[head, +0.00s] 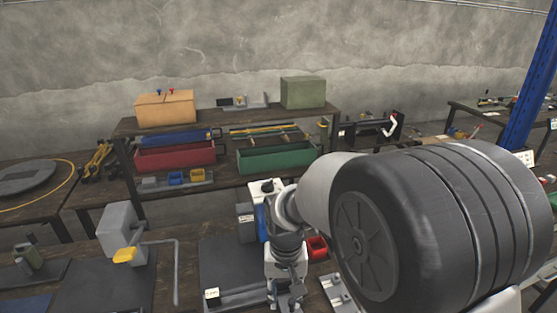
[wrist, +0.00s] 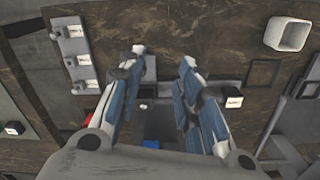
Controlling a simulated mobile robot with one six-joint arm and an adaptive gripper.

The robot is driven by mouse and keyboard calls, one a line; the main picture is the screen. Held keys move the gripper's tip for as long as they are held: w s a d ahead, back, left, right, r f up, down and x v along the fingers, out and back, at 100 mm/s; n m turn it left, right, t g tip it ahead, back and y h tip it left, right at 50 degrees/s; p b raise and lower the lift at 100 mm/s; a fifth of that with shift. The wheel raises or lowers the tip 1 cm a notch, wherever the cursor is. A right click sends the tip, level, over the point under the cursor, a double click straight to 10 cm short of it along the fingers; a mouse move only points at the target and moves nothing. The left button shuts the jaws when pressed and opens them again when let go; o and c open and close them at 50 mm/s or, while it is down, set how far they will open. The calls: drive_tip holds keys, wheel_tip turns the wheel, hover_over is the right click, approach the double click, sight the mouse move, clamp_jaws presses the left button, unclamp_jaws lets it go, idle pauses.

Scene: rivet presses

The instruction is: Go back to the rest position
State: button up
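My gripper (head: 284,300) hangs over the workbench (head: 222,238) at the bottom middle of the head view. Its tips are hard to make out there. In the wrist view my gripper (wrist: 164,62) shows two blue-and-grey fingers with a clear gap between them, and I see nothing held. Below the gap are the dark brown bench top (wrist: 215,35) and a grey bar with a small knob. My arm's large dark cylinder fills the right of the head view and hides the bench behind it.
A grey press with a yellow part (head: 122,230) stands at the left. A small red bin (head: 317,247) is right of my wrist. Behind is a shelf with a red tray (head: 175,157) and a green tray (head: 275,158). A square white tube (wrist: 288,34) shows in the wrist view.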

drive_tip(key=s+d+r+t, duration=0.1)
drive_tip(key=s+d+r, duration=0.2)
drive_tip(key=r, duration=0.3)
drive_tip(key=s+d+r+t, duration=0.1)
drive_tip(key=s+d+r, duration=0.3)
drive_tip(key=r, duration=0.1)
drive_tip(key=s+d+r+t, duration=0.1)
drive_tip(key=s+d+r, duration=0.1)
drive_tip(key=s, duration=0.4)
drive_tip(key=s+d+r+t, duration=0.1)
drive_tip(key=s+d+r, duration=0.1)
drive_tip(key=s, duration=0.4)
drive_tip(key=shift+s+d+r+t, duration=0.2)
drive_tip(key=shift+d+t, duration=0.1)
drive_tip(key=shift+d, duration=0.5)
drive_tip(key=shift+o, duration=0.5)
